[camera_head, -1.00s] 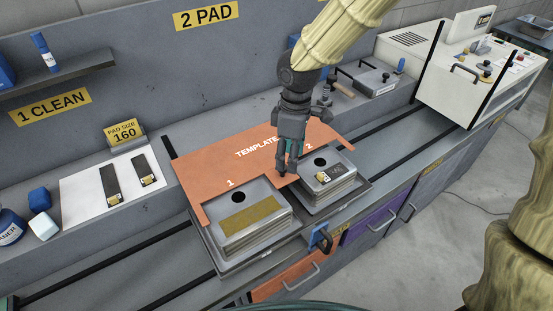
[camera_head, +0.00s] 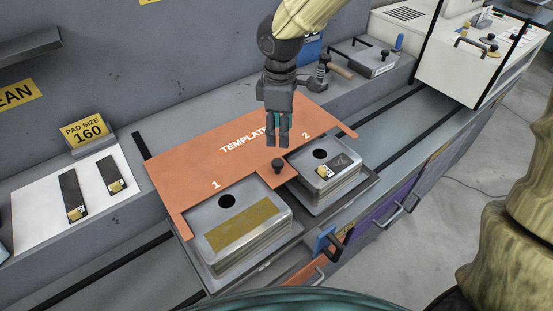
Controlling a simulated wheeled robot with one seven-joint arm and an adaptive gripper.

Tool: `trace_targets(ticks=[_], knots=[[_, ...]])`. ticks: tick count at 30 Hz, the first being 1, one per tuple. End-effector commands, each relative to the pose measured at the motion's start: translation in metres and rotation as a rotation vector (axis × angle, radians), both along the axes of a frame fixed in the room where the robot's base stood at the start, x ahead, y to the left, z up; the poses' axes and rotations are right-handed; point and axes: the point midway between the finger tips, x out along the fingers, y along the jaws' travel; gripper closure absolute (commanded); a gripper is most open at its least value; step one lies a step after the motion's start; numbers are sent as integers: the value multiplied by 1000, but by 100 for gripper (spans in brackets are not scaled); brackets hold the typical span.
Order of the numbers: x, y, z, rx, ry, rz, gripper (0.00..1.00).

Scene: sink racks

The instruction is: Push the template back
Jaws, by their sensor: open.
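The orange template (camera_head: 180,170), marked "TEMPLATE", "1" and "2", lies flat on the bench, with cutouts along its front edge around two metal sinks. A dark round knob (camera_head: 277,166) stands on its middle tongue between the sinks. The left sink (camera_head: 245,220) has a round hole and a gold-brown pad on it. The right sink (camera_head: 325,170) has a round hole and a small pad with a label and a yellow piece. My gripper (camera_head: 278,143) points down above the template, just behind the knob in the picture. Its fingers are apart from the knob and hold nothing.
A dark tray rim (camera_head: 300,228) lies under the sinks. A white sheet (camera_head: 60,205) with two dark strips is at left, below the "PAD SIZE 160" sign (camera_head: 88,135). A white machine (camera_head: 440,50) stands at far right.

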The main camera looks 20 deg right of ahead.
Motion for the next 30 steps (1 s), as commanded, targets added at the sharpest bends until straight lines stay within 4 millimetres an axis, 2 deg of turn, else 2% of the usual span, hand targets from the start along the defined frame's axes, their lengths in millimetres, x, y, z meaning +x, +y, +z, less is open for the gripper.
trace_targets(ticks=[5,21,30], knots=[[1,4,-13,-2,3,6,49],[0,2,-83,-1,2,4,49],[0,2,-103,-1,0,3,49]])
